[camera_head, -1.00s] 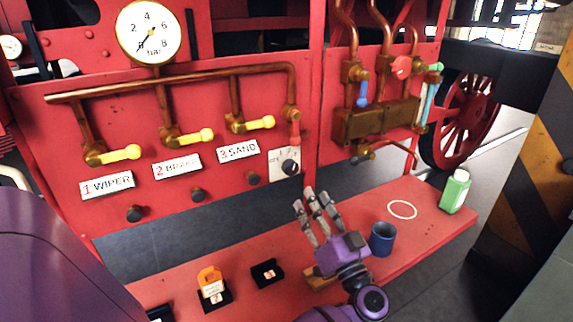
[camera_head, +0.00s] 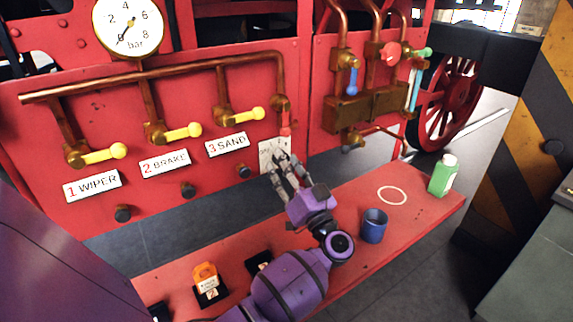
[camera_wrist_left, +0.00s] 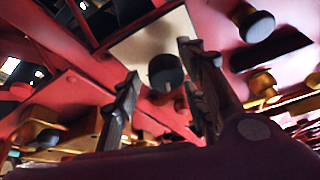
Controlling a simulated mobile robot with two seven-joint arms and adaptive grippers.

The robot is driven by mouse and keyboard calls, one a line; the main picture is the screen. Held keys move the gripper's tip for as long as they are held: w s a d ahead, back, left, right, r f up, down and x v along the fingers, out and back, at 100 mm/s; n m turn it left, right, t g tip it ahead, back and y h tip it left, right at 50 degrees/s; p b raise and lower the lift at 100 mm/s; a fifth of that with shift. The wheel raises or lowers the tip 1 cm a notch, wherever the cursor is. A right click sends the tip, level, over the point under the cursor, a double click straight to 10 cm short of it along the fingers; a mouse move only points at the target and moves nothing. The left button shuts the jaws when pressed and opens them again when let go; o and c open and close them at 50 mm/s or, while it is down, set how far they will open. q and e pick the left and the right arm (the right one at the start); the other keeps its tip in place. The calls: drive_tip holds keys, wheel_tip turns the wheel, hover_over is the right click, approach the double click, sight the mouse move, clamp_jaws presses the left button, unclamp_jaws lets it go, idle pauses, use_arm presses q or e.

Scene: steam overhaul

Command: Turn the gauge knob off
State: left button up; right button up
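The gauge knob is a black round knob on a white plate (camera_head: 267,155), at the right end of the red panel below the copper pipe. In the head view the gripper's fingers cover most of the knob. In the left wrist view the knob (camera_wrist_left: 165,72) shows ahead, between the two fingers, with the pale plate behind it. My left gripper (camera_head: 283,166) is raised in front of the plate. Its fingers (camera_wrist_left: 162,85) are spread, with gaps on both sides of the knob; contact cannot be made out. My right gripper is not in view.
Yellow-handled valves labelled WIPER (camera_head: 104,154), BRAKE (camera_head: 182,132) and SAND (camera_head: 243,114) sit to the left, with black knobs below. A red shelf (camera_head: 340,196) holds a blue mug (camera_head: 373,226), a green bottle (camera_head: 443,176) and an orange padlock (camera_head: 206,277).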

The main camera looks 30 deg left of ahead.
use_arm(q)
drive_tip(key=shift+c, duration=0.6)
drive_tip(key=shift+s, duration=0.1)
drive_tip(key=c, duration=0.8)
drive_tip(key=shift+c, duration=0.2)
